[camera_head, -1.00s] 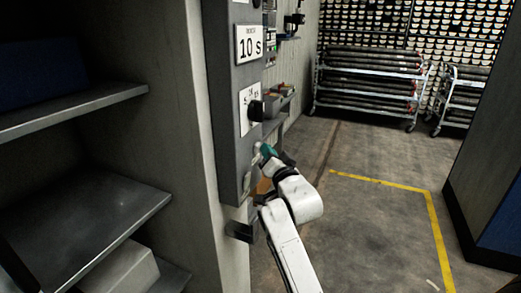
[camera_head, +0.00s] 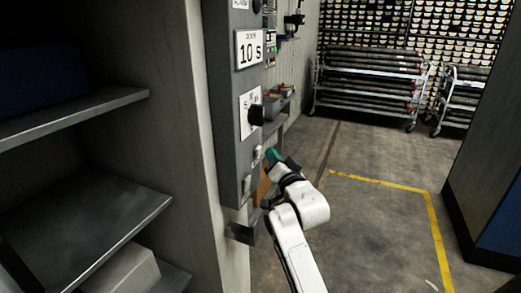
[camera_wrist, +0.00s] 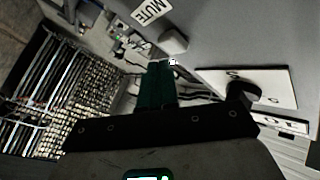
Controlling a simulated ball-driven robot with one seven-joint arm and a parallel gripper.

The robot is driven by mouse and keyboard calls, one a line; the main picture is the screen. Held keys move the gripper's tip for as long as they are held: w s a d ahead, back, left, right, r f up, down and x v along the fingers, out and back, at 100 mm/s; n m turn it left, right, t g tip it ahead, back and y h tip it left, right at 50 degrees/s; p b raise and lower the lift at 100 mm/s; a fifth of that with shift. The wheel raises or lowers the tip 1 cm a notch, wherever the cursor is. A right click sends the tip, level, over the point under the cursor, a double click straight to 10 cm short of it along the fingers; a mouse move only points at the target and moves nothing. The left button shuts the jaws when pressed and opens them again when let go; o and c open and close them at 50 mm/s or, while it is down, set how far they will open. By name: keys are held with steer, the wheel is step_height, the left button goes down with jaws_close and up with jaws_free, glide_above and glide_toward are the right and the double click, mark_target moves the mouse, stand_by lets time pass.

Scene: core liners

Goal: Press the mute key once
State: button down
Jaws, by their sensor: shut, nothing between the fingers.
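The mute key is a pale block (camera_wrist: 174,41) on the grey panel, beside the white MUTE label (camera_wrist: 152,10) in the wrist view. In the head view a small pale key (camera_head: 257,153) shows low on the panel (camera_head: 229,130), below the black knob. My gripper's teal fingers (camera_wrist: 160,68) are together and empty. In the wrist view their tips show just below the key. In the head view my gripper (camera_head: 270,155) is just right of the key, with a small gap between. The key's travel cannot be told.
A black knob (camera_head: 256,115) sticks out from the panel above the key. A "10 s" sign (camera_head: 249,48) is higher up. Metal shelves (camera_head: 90,220) stand at the left. Open floor (camera_head: 370,225) with yellow lines lies to the right; racks (camera_head: 368,82) stand behind.

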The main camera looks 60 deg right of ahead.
steer(key=s+p, duration=0.2)
steer(key=s, duration=0.3)
steer(key=shift+d, duration=0.2)
stand_by(0.4)
stand_by(0.7)
